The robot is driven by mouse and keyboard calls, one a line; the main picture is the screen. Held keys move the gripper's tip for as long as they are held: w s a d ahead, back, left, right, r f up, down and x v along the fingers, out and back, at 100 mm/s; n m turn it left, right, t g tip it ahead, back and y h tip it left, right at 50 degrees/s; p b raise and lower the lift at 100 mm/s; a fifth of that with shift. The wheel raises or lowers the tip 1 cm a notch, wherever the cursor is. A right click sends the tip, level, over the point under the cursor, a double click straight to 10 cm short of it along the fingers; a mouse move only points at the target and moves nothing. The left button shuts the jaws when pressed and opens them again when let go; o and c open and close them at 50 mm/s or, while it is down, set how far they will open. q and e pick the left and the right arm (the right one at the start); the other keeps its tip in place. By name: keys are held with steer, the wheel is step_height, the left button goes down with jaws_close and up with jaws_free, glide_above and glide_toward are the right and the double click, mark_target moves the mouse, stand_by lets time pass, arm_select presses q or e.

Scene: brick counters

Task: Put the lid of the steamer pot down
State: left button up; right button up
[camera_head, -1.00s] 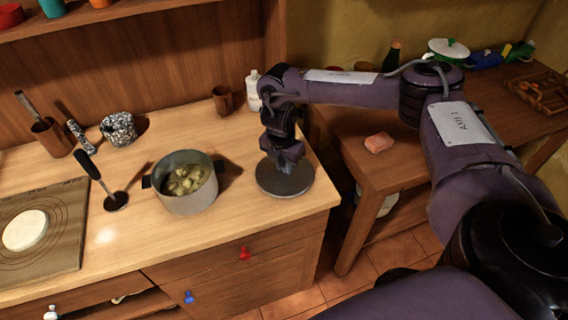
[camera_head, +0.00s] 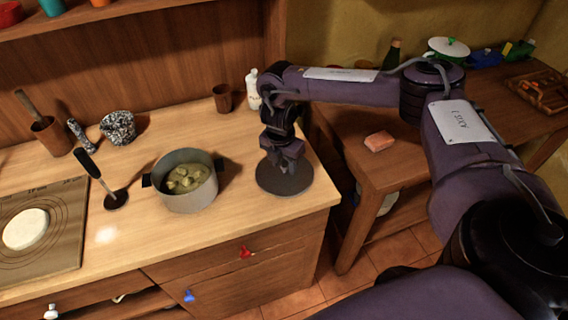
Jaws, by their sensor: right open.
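The lid (camera_head: 284,183) is a dark grey disc lying flat on the wooden counter near its right end. The steamer pot (camera_head: 188,190) is a grey pot with dark handles standing uncovered to the left of the lid, with several pale dumpling-like pieces inside. My right gripper (camera_head: 287,168) points down just above the lid's middle, with its fingers open. The lid's knob is hidden or too small to make out between the fingers. My left gripper is not in view.
A ladle (camera_head: 112,196) and a mat with white dough (camera_head: 27,229) lie left of the pot. A brown cup (camera_head: 222,98) and a white bottle (camera_head: 252,90) stand behind. A lower table (camera_head: 400,162) with a pink block (camera_head: 379,141) is at the right.

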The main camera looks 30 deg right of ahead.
mark_target(284, 164)
steer(key=r, duration=0.3)
steer(key=shift+a+r+b, duration=0.1)
steer(key=shift+a+b, duration=0.1)
steer(key=shift+b, duration=0.1)
step_height(284, 164, up, 8)
steer(key=p, duration=0.2)
steer(key=shift+s+a, duration=0.3)
steer(key=shift+a, duration=0.15)
